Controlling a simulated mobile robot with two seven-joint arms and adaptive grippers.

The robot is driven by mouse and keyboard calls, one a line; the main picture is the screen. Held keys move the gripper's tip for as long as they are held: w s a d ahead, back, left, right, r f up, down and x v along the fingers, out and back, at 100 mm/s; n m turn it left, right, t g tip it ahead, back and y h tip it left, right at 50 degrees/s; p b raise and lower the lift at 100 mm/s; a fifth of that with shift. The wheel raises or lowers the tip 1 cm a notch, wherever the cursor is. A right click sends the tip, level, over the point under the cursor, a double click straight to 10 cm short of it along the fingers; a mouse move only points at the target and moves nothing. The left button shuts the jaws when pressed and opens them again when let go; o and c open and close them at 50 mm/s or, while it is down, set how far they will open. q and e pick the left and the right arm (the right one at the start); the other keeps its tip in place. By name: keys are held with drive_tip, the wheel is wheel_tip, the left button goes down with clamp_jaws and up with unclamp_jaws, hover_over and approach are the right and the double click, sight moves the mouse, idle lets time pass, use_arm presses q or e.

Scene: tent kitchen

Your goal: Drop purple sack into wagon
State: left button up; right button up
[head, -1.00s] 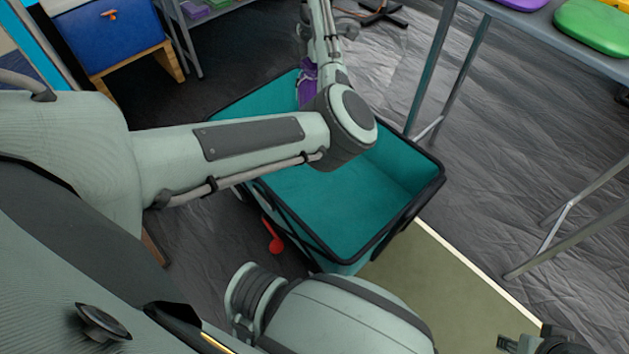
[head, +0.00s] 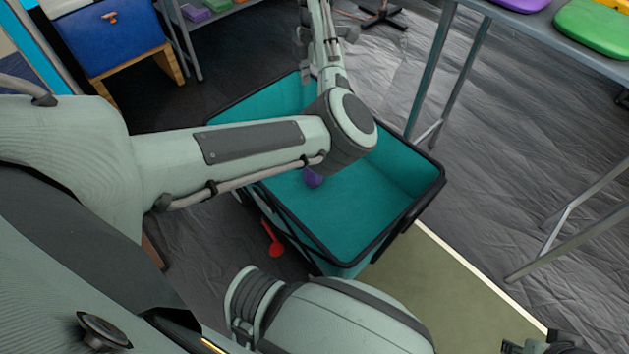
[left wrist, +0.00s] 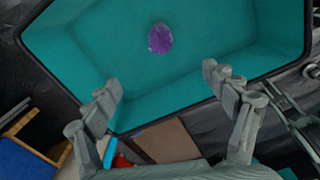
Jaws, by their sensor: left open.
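The wagon (head: 395,180) is a teal fabric box with a black rim, in the middle of the head view. The purple sack (head: 313,178) lies inside it, partly hidden behind my left arm in the head view. In the left wrist view the whole sack (left wrist: 160,38) shows on the teal floor of the wagon (left wrist: 105,45). My left gripper (left wrist: 160,81) is open and empty above the wagon's rim, its two fingers apart and clear of the sack. A part of my right gripper (head: 540,345) shows at the bottom right corner of the head view; its fingers are cut off.
A grey table (head: 540,25) with a green cushion-like item (head: 595,28) stands at the right, its metal legs near the wagon. A blue box (head: 105,35) on a wooden stand is at the upper left. A red handle (head: 272,238) hangs at the wagon's near side.

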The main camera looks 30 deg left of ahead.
use_arm(q)
wheel_tip(320, 180, up, 12)
idle(0.4)
idle(0.3)
drive_tip(key=s+a+f+m+t+y+p, duration=0.1)
drive_tip(key=s+a+f+m+y, duration=0.1)
drive_tip(key=s+a+f+m, duration=0.5)
drive_tip(key=s+a+f+m+t+y+p, duration=0.1)
drive_tip(key=s+a+f+m+y, duration=0.25)
drive_tip(key=s+f+m, duration=0.55)
drive_tip(key=s+d+f+m+h, duration=0.2)
drive_tip(key=s+d+f+m, duration=0.2)
drive_tip(key=s+d+m, duration=0.3)
drive_tip(key=s+d+f+m+t+h+p, duration=0.1)
drive_tip(key=s+d+f+m+h, duration=0.1)
drive_tip(key=s+d+f+m, duration=0.3)
drive_tip(key=s+d+m, duration=0.2)
drive_tip(key=s, duration=0.2)
drive_tip(key=shift+s+d, duration=0.15)
drive_tip(key=shift+d, duration=0.2)
use_arm(e)
drive_tip(key=s+a+x, duration=0.1)
drive_tip(key=x, duration=0.7)
drive_tip(key=shift+a+f, duration=0.25)
